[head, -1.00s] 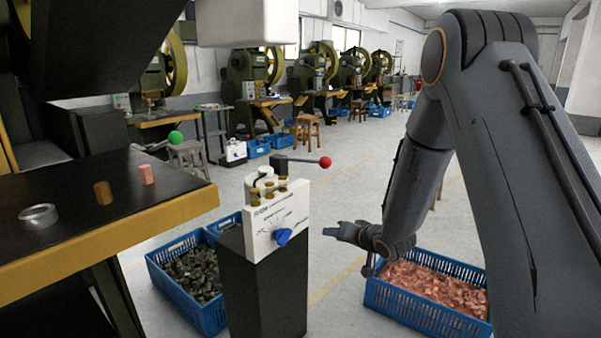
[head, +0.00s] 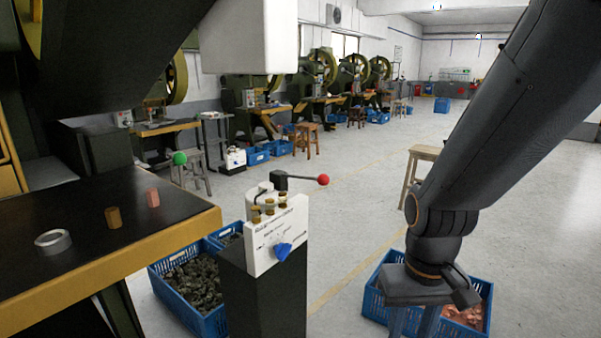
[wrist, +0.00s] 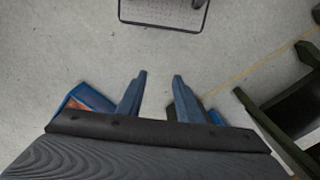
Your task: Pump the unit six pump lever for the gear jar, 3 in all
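A black lever with a red ball knob (head: 323,180) sticks out to the right from the top of a dark pedestal unit (head: 262,295) in the head view. The unit has a white front panel (head: 277,235) with a blue pointer knob (head: 283,251) and several brass fittings on top. A pale round part (head: 258,193), perhaps the jar, stands behind the panel. The panel's lettering is too small to read. My gripper (head: 412,325) points down, right of the pedestal and apart from the lever. In the wrist view my gripper (wrist: 159,77) is open and empty above the floor.
A blue crate of copper pieces (head: 372,297) stands beyond my gripper. Another blue crate (head: 207,325) with dark pieces is left of the pedestal. A stool (head: 425,152) stands behind my arm.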

